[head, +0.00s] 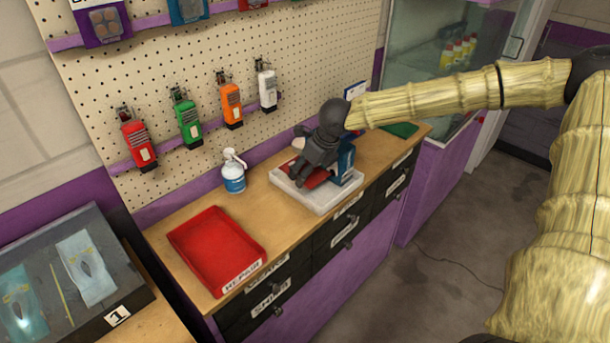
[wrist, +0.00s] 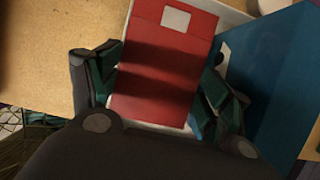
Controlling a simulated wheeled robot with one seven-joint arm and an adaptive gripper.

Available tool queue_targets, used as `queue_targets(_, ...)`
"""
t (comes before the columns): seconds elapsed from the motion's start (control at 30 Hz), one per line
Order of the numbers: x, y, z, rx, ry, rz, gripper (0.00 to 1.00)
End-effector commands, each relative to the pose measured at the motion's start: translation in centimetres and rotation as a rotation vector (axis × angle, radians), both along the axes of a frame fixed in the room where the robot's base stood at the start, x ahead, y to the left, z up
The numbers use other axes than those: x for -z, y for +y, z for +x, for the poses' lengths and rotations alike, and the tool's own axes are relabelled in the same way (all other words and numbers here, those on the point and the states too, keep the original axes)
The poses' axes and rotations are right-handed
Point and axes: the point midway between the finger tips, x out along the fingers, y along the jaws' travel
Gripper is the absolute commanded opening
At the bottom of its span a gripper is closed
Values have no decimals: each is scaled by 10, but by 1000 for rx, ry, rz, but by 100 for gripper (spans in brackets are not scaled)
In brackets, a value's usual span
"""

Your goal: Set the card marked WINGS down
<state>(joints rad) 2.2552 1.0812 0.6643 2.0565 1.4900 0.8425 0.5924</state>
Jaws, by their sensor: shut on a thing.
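My gripper (head: 314,178) is over the white tray (head: 321,203) on the wooden counter. In the wrist view its fingers (wrist: 160,92) are shut on the two sides of a flat red piece (wrist: 165,60) with a small white patch near its far end. The red piece also shows partly under my gripper in the head view. I cannot read the word WINGS on anything. A blue card or box (head: 347,160) stands beside my gripper on its right; it also shows in the wrist view (wrist: 275,85). I cannot tell whether the red piece touches the tray.
A blue-and-white bottle (head: 233,172) stands left of the white tray. A red tray labelled REPAIR (head: 217,250) lies nearer on the counter. A green item (head: 401,130) lies at the far end. Several coloured items hang along the pegboard (head: 190,80). Bare counter shows between the trays.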

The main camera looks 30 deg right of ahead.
Motion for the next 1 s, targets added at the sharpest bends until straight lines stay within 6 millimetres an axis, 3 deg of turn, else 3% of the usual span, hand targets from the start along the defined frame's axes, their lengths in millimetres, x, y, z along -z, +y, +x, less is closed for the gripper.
queue_targets(0.27, 1, 5, 16, -1, 1, -2, 57)
queue_targets(0.6, 34, 5, 15, 1, 2, 1, 57)
queue_targets(1.0, 38, 4, 15, 0, 0, 0, 57)
